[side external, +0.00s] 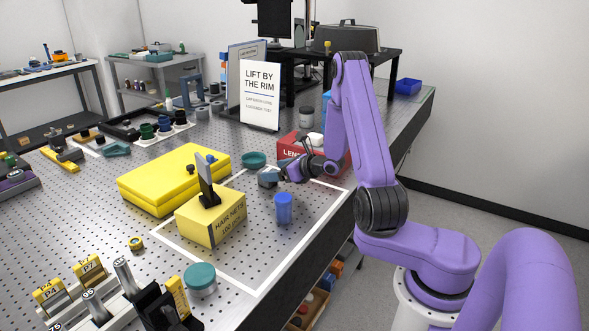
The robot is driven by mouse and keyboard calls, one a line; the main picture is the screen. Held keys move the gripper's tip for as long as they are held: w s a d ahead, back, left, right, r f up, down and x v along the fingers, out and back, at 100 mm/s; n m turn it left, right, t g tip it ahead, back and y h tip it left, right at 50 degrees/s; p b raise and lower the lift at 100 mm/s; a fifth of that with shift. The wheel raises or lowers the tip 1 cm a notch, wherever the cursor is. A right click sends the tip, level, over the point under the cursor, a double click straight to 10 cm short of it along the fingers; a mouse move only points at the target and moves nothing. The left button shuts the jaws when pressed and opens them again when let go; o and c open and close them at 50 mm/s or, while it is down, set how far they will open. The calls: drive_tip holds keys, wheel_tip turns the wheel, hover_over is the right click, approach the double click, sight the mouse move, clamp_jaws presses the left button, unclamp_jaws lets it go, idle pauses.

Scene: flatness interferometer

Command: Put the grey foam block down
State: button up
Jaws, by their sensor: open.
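A small grey-blue block (268,178), which looks like the grey foam block, is low over or on the perforated table, inside the white outline. My gripper (284,175) reaches in from the right, low and close to the table, with its fingertips right at the block. The jaws are open. The fingers are small and dark here, so I cannot tell whether they touch the block, or whether its underside rests on the table.
A blue cup (284,209) stands just in front of my gripper. A teal dish (253,159) and a red box (297,146) are behind it. A yellow hair-nets box (212,222) and a yellow case (172,176) stand to the left. A teal-lidded jar (200,278) is near the front.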

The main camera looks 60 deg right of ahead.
drive_tip(key=v, duration=0.8)
drive_tip(key=shift+s+a+r, duration=0.1)
drive_tip(key=shift+r, duration=0.05)
drive_tip(key=w+a+r+n+g+y, duration=0.1)
drive_tip(key=a+r+n+g+y, duration=0.15)
drive_tip(key=a+n+y, duration=0.4)
drive_tip(key=a+r+n+g+y, duration=0.1)
drive_tip(key=a+n+g+y, duration=0.2)
drive_tip(key=a+n, duration=0.65)
drive_tip(key=s+a+r+n+g+y, duration=0.1)
drive_tip(key=s+a+n+g, duration=0.75)
drive_tip(key=a, duration=0.35)
drive_tip(key=s+d+r+n+h, duration=0.1)
drive_tip(key=s+n+h, duration=0.4)
drive_tip(key=s+n, duration=0.4)
drive_tip(key=s+d+r+n+h, duration=0.1)
drive_tip(key=s+n+h, duration=0.4)
drive_tip(key=s+n, duration=0.5)
drive_tip(key=d+n, duration=0.1)
drive_tip(key=n, duration=0.4)
drive_tip(key=shift+t, duration=0.3)
